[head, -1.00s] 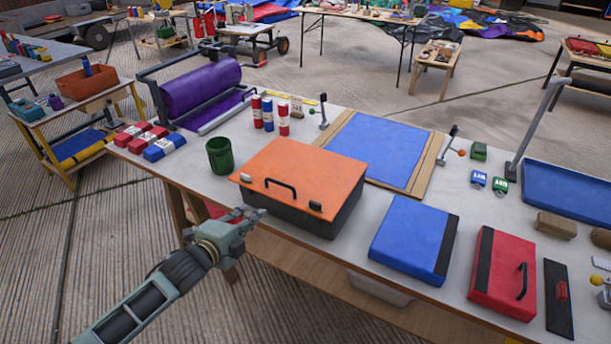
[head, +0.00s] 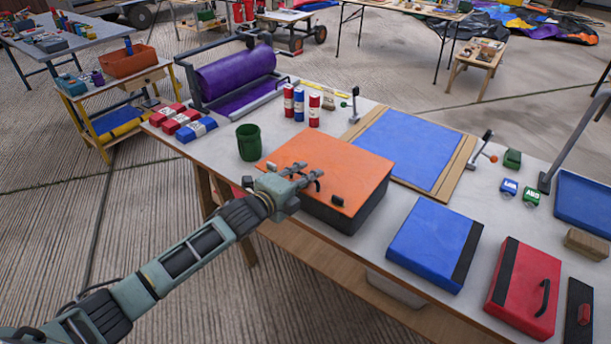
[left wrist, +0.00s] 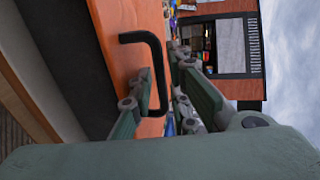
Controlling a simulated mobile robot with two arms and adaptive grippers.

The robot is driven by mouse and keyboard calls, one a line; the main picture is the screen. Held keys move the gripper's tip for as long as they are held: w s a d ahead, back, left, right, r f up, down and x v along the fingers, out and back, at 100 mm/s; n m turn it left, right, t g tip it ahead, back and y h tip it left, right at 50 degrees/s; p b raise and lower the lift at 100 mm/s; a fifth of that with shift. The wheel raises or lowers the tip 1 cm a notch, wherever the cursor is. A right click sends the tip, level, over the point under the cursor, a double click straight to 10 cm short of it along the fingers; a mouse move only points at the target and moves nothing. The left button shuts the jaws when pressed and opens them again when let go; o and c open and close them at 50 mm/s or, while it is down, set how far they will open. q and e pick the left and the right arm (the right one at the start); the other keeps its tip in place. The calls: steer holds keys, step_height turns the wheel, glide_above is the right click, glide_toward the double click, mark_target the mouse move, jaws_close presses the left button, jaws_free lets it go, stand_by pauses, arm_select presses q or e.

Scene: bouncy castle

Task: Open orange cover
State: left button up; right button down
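The orange cover (head: 352,160) lies shut on a dark box (head: 358,215) on the long table. In the left wrist view the orange cover (left wrist: 118,50) fills the left part, with its black handle (left wrist: 163,75) standing up from it. My left gripper (head: 316,180) is at the cover's front edge in the head view and hides the handle there. In the left wrist view my left gripper (left wrist: 160,72) is open, its fingers apart on either side of the handle. I cannot tell whether they touch it. My right gripper is not in view.
A green cup (head: 249,143) stands left of the box. A blue case (head: 428,240) and a red case (head: 520,285) lie to its right. A blue panel in a wooden frame (head: 465,186) lies behind it. Red and blue cylinders (head: 299,104) stand at the back.

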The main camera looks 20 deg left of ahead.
arm_select(q)
steer(key=shift+c, duration=0.3)
jaws_close()
